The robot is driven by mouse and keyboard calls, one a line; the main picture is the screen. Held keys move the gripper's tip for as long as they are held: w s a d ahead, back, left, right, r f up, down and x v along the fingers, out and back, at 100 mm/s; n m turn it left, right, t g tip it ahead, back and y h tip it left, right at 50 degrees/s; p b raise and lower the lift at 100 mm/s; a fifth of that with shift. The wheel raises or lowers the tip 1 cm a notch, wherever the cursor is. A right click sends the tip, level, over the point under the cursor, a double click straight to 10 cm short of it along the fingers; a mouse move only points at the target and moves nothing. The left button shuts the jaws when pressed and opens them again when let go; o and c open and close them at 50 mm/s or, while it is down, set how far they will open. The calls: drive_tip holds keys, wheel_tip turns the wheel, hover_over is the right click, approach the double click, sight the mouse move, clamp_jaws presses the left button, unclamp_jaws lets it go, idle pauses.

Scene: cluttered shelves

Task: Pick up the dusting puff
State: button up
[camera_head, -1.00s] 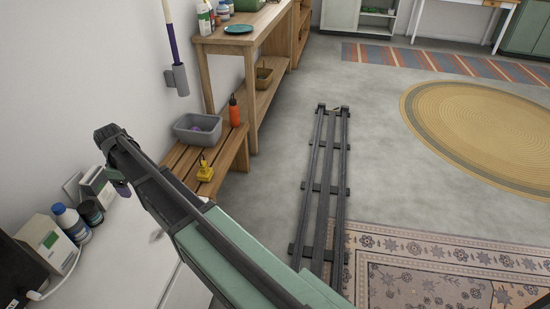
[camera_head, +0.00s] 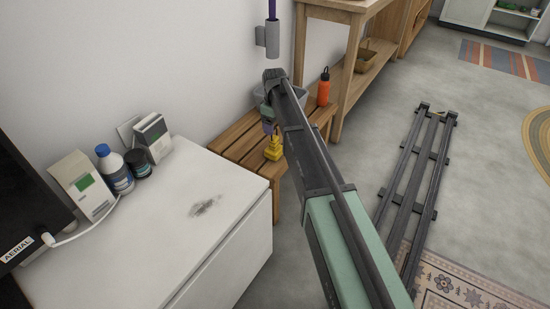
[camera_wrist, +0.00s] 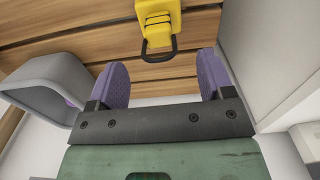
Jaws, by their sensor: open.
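I cannot clearly identify a dusting puff. A grey bin (camera_head: 300,95) stands on the slatted wooden bench, partly hidden behind my arm. In the wrist view the bin (camera_wrist: 38,88) is at left, with a small purple bit (camera_wrist: 72,103) showing at its opening; I cannot tell what it is. My gripper (camera_head: 268,128) is over the bench side, near a yellow object. In the wrist view my gripper (camera_wrist: 162,78) has its two purple fingers wide apart with nothing between them. The yellow object (camera_wrist: 158,15) with a dark loop lies ahead of the fingertips.
The slatted bench (camera_head: 235,145) adjoins a white cabinet (camera_head: 150,225) carrying a carton, a blue-capped bottle and a dark jar. An orange bottle (camera_head: 323,88) stands beside the bin. A purple pole (camera_head: 272,10) sits in a wall holder (camera_head: 272,38). Rails (camera_head: 410,185) lie on the floor.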

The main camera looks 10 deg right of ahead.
sight(274, 137)
wheel_tip(274, 137, down, 5)
drive_tip(key=b, duration=0.5)
drive_tip(key=shift+w+f, duration=0.15)
drive_tip(key=shift+f, duration=0.05)
drive_tip(key=shift+r, duration=0.25)
drive_tip(key=c, duration=1)
wheel_tip(274, 137, up, 20)
drive_tip(key=p, duration=2)
